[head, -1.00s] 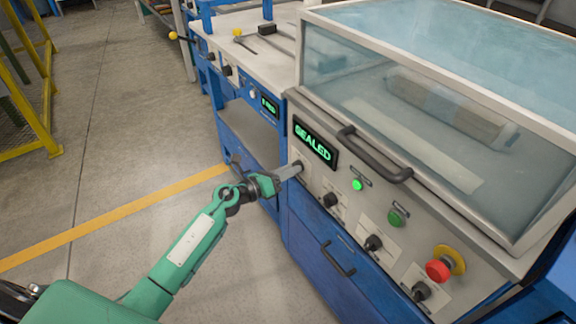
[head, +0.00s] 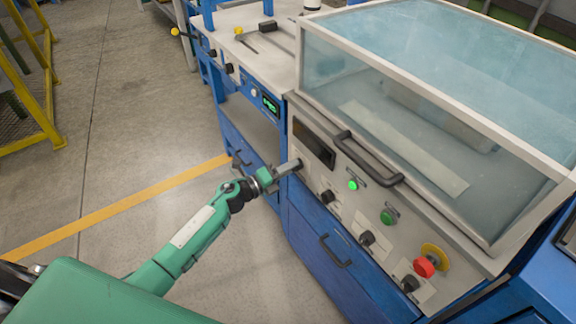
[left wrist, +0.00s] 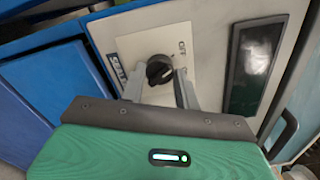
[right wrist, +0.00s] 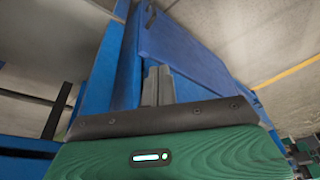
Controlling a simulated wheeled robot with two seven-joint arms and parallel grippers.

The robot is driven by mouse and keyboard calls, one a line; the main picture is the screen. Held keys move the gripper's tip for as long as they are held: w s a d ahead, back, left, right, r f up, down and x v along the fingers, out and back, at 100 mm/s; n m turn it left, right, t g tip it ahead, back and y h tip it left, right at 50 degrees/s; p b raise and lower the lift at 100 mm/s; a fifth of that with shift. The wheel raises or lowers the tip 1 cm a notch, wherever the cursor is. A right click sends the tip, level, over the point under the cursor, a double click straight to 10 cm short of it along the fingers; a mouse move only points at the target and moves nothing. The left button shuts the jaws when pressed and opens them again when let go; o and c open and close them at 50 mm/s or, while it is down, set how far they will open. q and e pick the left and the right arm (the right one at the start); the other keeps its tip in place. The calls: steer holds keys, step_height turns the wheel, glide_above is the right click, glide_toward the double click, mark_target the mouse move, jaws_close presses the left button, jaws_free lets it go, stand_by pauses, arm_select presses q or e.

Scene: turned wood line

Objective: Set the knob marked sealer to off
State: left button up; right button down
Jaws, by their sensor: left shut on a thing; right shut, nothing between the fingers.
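The sealer knob (left wrist: 159,69) is a black rotary knob on a pale plate on the machine's grey front panel. In the left wrist view an OFF mark is printed beside it, and a sideways label, hard to read, sits on the other side. My left gripper (head: 297,165) is shut on this knob, one finger on each side; in the head view the fingers mostly hide it. The display (head: 314,144) above the knob is dark; it also shows in the left wrist view (left wrist: 252,68). My right gripper (right wrist: 158,84) is shut and empty, near blue metal panels.
More black knobs (head: 327,196), a lit green lamp (head: 353,185), a green button (head: 389,216) and a red emergency button (head: 425,266) run along the panel. A dark handle (head: 368,160) projects from the clear hood (head: 420,110). Open floor lies left.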

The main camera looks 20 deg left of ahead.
steer(key=shift+f, duration=0.35)
arm_select(q)
steer(key=o, duration=1)
steer(key=shift+a, duration=0.1)
arm_select(e)
steer(key=shift+w, duration=0.1)
arm_select(q)
steer(key=v, duration=1.3)
steer(key=shift+s+a, duration=0.2)
steer(key=shift+s, duration=0.1)
arm_select(e)
steer(key=shift+s+r, duration=0.3)
steer(key=shift+r, duration=0.15)
